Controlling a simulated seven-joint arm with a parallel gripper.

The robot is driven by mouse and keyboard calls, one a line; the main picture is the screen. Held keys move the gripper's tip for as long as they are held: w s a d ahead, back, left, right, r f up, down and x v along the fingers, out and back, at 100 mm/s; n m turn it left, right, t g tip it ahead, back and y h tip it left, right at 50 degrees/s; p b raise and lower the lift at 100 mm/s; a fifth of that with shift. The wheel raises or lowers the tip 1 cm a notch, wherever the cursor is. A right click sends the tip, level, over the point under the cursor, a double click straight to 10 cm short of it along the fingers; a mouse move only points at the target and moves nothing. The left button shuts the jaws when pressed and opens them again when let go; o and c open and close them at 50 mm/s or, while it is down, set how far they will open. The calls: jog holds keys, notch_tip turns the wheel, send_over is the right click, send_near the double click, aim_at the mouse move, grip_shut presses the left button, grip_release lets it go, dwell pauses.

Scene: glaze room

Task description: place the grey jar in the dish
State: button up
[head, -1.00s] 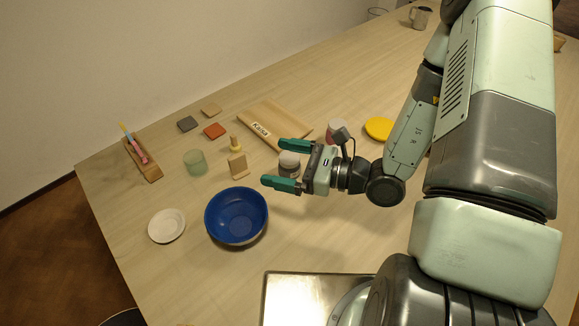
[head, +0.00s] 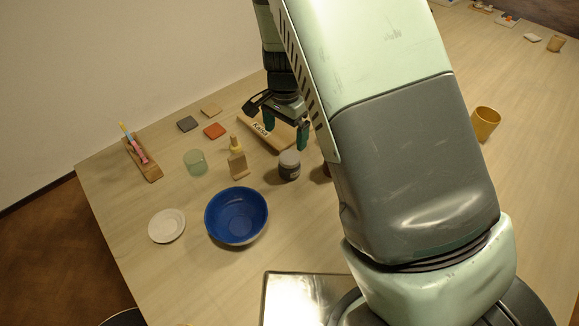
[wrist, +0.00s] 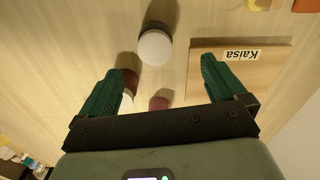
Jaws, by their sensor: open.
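The grey jar (head: 289,168), dark with a lighter grey lid, stands upright on the table right of the wooden scraper. In the wrist view its pale round lid (wrist: 154,47) shows ahead of the fingers. My gripper (head: 286,137) points down near the name-marked board, behind the jar and apart from it. Its green fingers (wrist: 162,70) are open with nothing held between them. A small white dish (head: 167,225) lies empty at the table's left. A larger blue bowl (head: 236,214) stands empty between the dish and the jar.
The board labelled Kaisa (head: 262,131) lies beside my gripper. A wooden scraper (head: 238,166) and a green glass cup (head: 195,161) stand left of the jar. A reddish jar (head: 326,170) is mostly hidden by my arm. A metal tray (head: 290,300) lies at the front.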

aim_at(289, 157)
notch_tip(289, 157, down, 7)
jog(key=shift+d+r, duration=0.1)
jog(key=shift+r, duration=0.1)
jog(key=f, duration=0.2)
jog(key=d+f, duration=0.1)
jog(key=f, duration=0.1)
jog(key=shift+s+f, duration=0.1)
jog(key=shift+a+f, duration=0.1)
jog(key=shift+f, duration=0.4)
